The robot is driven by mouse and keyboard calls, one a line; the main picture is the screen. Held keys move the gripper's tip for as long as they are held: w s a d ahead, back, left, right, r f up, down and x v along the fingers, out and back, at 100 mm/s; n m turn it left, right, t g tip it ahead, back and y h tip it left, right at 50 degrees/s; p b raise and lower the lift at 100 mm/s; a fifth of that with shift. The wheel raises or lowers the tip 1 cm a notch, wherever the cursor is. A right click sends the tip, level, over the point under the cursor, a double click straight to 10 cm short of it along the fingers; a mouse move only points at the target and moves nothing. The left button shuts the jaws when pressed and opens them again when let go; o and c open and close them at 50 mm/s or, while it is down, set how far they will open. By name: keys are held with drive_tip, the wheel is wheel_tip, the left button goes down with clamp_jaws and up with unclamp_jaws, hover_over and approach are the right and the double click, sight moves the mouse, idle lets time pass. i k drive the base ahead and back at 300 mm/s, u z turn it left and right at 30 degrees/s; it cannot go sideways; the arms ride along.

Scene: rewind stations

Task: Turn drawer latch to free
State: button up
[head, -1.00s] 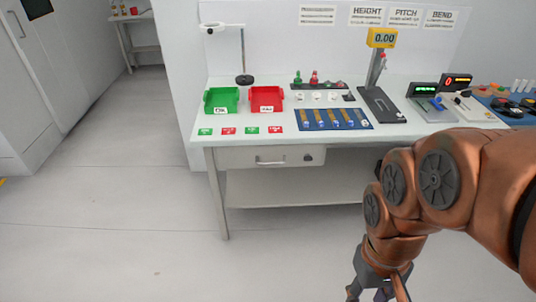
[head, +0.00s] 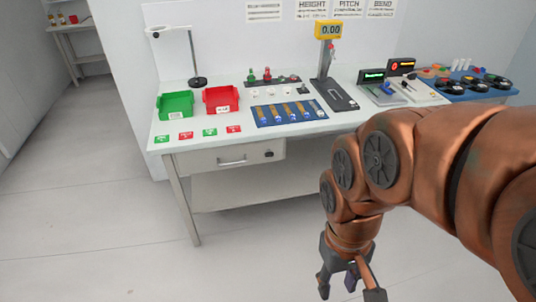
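The white drawer (head: 207,161) is under the left part of the workbench top and looks shut, with a pale bar handle on its front. The drawer latch (head: 268,154) is a small dark knob at the right end of the drawer front. Its exact turn position is too small to tell. My gripper (head: 350,293) hangs low at the bottom of the view, in front of and to the right of the drawer, well apart from the latch. Its fingers are spread and nothing shows between them.
The workbench (head: 148,142) carries a green bin (head: 175,106), a red bin (head: 221,99), a blue tray (head: 262,118) and a yellow gauge stand (head: 328,30). A bench leg (head: 185,205) stands at the left front. The floor (head: 90,220) before the bench is clear.

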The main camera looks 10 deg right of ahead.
sight(269, 153)
drive_tip(key=z, duration=0.95)
drive_tip(key=k, duration=0.85)
drive_tip(key=u, duration=1.6)
drive_tip(key=i, duration=1)
